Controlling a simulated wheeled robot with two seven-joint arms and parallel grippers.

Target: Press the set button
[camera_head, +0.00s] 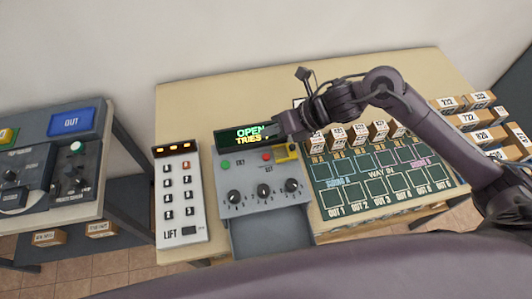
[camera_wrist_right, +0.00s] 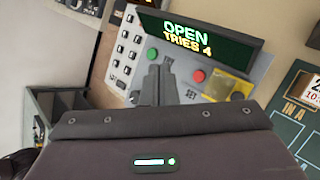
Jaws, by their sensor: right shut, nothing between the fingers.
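The console (camera_head: 260,195) has a lit display (camera_head: 247,134) reading OPEN and TRIES 4 in the wrist view. A red button (camera_head: 266,157) sits above a label that reads SET in the wrist view, where the red button (camera_wrist_right: 198,76) shows clear of my fingers. A green button (camera_head: 225,164) is to its left. My right gripper (camera_head: 273,131) is shut and empty, reaching in from the right over the display's right side. In the wrist view my right fingertips (camera_wrist_right: 160,70) appear between the green and red buttons; contact cannot be told. My left gripper is out of view.
A yellow piece (camera_head: 291,151) sits right of the red button. A LIFT keypad (camera_head: 180,200) stands left, and a green WAY IN board (camera_head: 375,180) with small boxes stands right.

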